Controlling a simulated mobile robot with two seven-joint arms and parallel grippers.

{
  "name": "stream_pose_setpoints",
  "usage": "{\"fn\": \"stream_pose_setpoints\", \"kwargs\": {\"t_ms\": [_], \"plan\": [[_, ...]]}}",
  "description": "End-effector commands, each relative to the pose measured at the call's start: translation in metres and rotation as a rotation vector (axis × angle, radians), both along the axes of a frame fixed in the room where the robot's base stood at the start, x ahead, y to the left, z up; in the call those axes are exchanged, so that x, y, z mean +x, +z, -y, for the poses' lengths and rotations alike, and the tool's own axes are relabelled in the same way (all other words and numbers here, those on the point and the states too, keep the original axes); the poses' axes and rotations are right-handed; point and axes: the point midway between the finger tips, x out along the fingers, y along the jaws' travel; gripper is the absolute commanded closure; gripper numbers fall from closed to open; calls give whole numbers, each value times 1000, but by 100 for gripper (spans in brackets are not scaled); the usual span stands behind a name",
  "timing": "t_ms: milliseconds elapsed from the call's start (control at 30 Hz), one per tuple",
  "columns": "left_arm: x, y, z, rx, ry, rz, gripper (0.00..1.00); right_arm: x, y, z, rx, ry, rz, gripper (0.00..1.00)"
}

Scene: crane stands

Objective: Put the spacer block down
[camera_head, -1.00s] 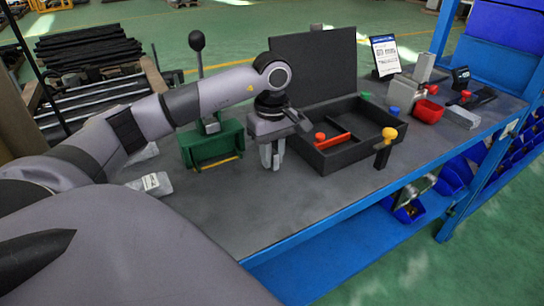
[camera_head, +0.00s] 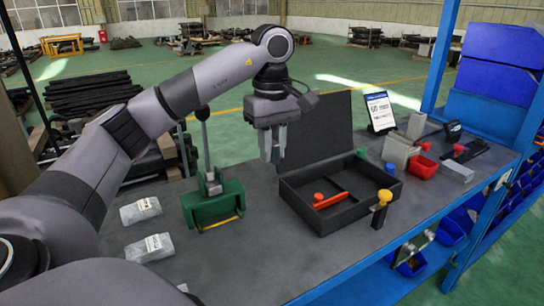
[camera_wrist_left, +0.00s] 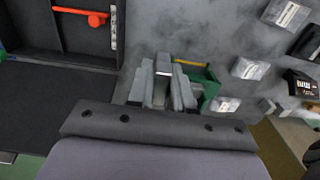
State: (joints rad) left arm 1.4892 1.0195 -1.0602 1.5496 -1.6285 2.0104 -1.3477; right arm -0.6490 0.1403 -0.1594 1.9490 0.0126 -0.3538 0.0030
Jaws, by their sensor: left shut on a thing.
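My left gripper (camera_head: 273,147) hangs pointing down above the grey table, clear of its surface, between the green lever fixture and the black open case. It is shut on a grey block, taken to be the spacer block (camera_wrist_left: 163,65), which shows between the fingers in the left wrist view. In the head view the block blends with the grey fingers, so its lower end is hard to make out. My right gripper is in neither view.
The green fixture (camera_head: 210,209) with an upright lever stands left of the gripper. A yellow-topped post (camera_head: 380,212) stands by the case. Bare table (camera_head: 270,245) lies in front.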

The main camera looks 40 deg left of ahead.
Motion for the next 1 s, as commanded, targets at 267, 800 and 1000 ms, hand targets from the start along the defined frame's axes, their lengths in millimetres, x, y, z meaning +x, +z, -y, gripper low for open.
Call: {"fn": "stream_pose_setpoints", "kwargs": {"t_ms": [267,800,1000], "plan": [[0,13,0,-1,1,0,100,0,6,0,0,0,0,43],[3,-67,79,-1,-579,-7,100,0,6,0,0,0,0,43],[-15,-120,137,-3,-1010,-4,100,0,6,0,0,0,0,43]]}}
